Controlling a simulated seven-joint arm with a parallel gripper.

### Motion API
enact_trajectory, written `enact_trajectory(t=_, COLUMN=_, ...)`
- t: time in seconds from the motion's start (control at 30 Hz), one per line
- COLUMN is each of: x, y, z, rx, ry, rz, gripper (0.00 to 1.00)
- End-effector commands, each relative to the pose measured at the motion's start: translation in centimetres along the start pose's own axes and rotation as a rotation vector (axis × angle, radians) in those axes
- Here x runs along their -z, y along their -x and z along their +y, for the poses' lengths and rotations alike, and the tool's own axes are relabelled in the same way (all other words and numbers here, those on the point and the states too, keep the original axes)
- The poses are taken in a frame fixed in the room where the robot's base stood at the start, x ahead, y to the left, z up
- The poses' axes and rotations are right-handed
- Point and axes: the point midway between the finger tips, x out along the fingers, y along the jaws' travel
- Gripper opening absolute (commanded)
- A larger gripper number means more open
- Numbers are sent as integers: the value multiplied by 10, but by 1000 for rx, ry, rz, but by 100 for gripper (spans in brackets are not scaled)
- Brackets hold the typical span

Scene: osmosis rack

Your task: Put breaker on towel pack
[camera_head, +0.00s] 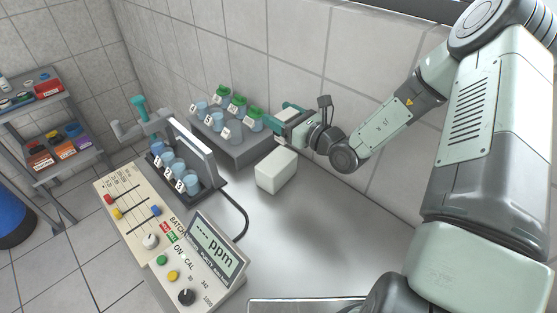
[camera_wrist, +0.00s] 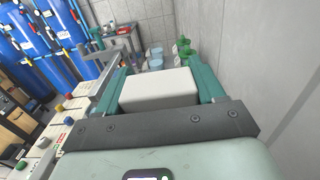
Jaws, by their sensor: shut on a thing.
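My gripper (camera_head: 284,122) is over the metal bench near the wall, with its fingers pointing left. The wrist view shows my gripper (camera_wrist: 160,85) with a plain white block (camera_wrist: 158,90) between its two teal fingers, which are closed on the block's sides. The block's lower part is hidden by the gripper body. In the head view a white block (camera_head: 277,170) shows just below and in front of the gripper.
A grey rack (camera_head: 244,150) of green-capped and blue containers stands left of the gripper. A second stand (camera_head: 207,160) with blue containers, a dark cable (camera_head: 245,218) and the ppm meter (camera_head: 215,250) are further left. The wall is close behind. The bench (camera_head: 320,245) is clear at front right.

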Motion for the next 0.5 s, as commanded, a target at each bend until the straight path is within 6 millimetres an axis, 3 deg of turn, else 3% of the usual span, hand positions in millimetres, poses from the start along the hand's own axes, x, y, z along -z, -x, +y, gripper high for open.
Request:
enact_trajectory(t=0.17, x=-7, y=-21, z=8, rx=12, ry=-3, rz=-7, gripper=34)
enact_trajectory(t=0.4, x=34, y=-23, z=9, rx=14, ry=-6, rz=-6, gripper=34)
enact_trajectory(t=0.5, x=43, y=-23, z=9, rx=14, ry=-4, rz=-8, gripper=34)
